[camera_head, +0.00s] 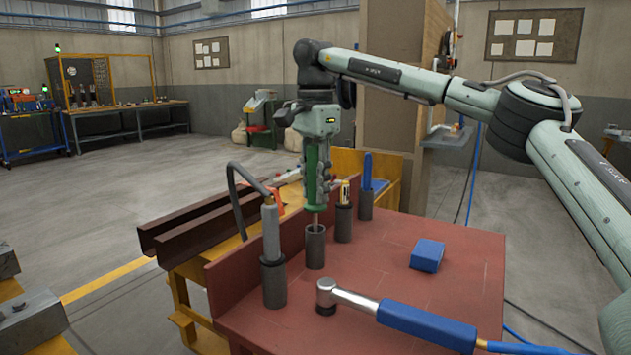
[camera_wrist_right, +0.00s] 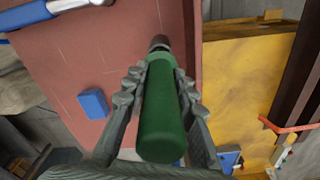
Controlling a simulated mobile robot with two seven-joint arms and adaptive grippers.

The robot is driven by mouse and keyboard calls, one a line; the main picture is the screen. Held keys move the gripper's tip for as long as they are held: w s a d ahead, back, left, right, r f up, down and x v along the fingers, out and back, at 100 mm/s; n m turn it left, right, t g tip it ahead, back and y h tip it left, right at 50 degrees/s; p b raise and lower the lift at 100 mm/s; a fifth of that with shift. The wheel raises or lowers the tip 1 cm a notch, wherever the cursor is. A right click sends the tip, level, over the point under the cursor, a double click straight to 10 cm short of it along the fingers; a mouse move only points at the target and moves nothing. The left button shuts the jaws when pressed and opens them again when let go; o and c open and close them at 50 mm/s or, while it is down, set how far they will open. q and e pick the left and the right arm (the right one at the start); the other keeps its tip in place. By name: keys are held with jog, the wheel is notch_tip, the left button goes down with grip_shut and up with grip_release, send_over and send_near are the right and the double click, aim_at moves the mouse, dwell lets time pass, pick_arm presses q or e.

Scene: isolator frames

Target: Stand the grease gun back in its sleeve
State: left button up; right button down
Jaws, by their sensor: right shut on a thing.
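The grease gun, a green cylinder (camera_head: 311,170) with a thin metal tip, hangs upright, tip down, in my right gripper (camera_head: 318,190). In the right wrist view the green body (camera_wrist_right: 163,115) lies between the two fingers (camera_wrist_right: 163,90), which are shut on it. A dark grey open sleeve (camera_head: 315,250) stands on the red bench top (camera_head: 390,290) directly below. The tip is at the sleeve's mouth; how far in it reaches I cannot tell. The green body is above the sleeve. My left gripper is not in view.
A grey tool with a black hose (camera_head: 271,232) stands in a sleeve to the left. A yellow tool (camera_head: 345,192) and a blue tool (camera_head: 367,172) stand in sleeves behind. A blue block (camera_head: 427,255) and a blue-handled wrench (camera_head: 400,317) lie on the bench.

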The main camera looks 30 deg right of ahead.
aim_at(315, 144)
jog(key=shift+f+b, duration=0.65)
jog(key=shift+f, duration=1.35)
jog(key=c, duration=1.2)
grip_release()
jog(key=shift+o, duration=0.2)
notch_tip(315, 144, up, 12)
jog(key=shift+r, duration=0.1)
